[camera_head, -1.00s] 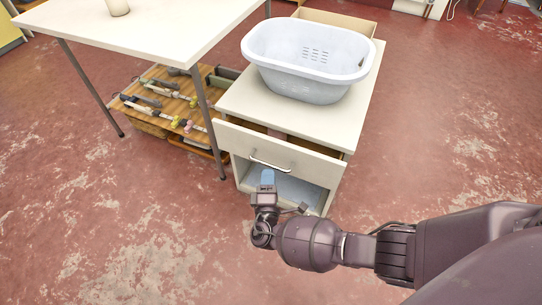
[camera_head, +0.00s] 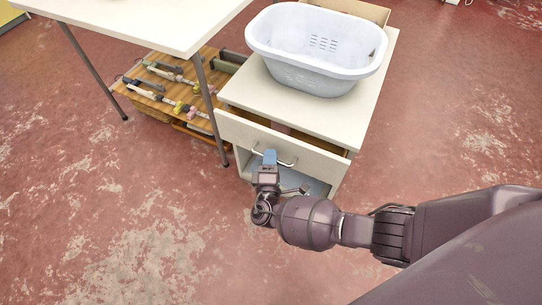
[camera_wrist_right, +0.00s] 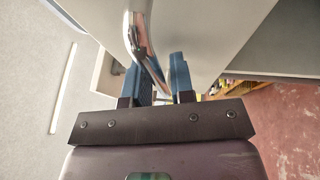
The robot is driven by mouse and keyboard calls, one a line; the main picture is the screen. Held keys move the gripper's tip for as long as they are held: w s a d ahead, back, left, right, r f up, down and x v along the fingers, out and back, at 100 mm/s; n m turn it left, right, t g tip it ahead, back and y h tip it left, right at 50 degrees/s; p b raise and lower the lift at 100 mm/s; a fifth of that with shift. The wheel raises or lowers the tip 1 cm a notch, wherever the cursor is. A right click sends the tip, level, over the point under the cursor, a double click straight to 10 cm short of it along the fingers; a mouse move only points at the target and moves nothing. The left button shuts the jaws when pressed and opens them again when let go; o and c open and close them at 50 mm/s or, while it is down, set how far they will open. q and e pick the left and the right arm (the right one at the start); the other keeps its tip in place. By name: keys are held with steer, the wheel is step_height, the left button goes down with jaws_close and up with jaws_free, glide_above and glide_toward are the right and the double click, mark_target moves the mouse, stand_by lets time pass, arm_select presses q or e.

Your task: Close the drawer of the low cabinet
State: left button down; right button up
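The low white cabinet (camera_head: 345,90) has its drawer (camera_head: 310,155) pulled partly out, with a dark gap showing behind the front panel. The curved metal handle (camera_head: 287,163) is on the drawer front. My right gripper (camera_head: 270,158) is at the handle, its blue fingertips overlapping it in the head view. In the right wrist view, the two blue fingers (camera_wrist_right: 158,75) stand apart, with the handle (camera_wrist_right: 136,40) running between them. I cannot tell whether either finger touches it. My left gripper is not in view.
A white laundry basket (camera_head: 315,50) stands on the cabinet top. A white table (camera_head: 150,20) with grey legs is at the left, with a low wooden rack (camera_head: 165,85) of several items under it. Below the drawer is an open compartment. The red floor around is clear.

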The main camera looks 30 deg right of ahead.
mark_target(278, 146)
steer(key=c, duration=0.4)
jaws_close()
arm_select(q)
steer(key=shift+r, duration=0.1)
arm_select(e)
steer(key=w+d, duration=0.1)
steer(key=w+d+b, duration=0.1)
steer(key=d, duration=0.1)
steer(key=shift+w+d+f, duration=0.2)
steer(key=shift+w, duration=0.05)
steer(key=shift+w+d+r, duration=0.2)
steer(key=shift+w+r, duration=0.05)
steer(key=shift+r, duration=0.05)
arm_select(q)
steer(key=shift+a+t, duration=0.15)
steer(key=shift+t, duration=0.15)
arm_select(e)
steer(key=shift+o, duration=2)
jaws_free()
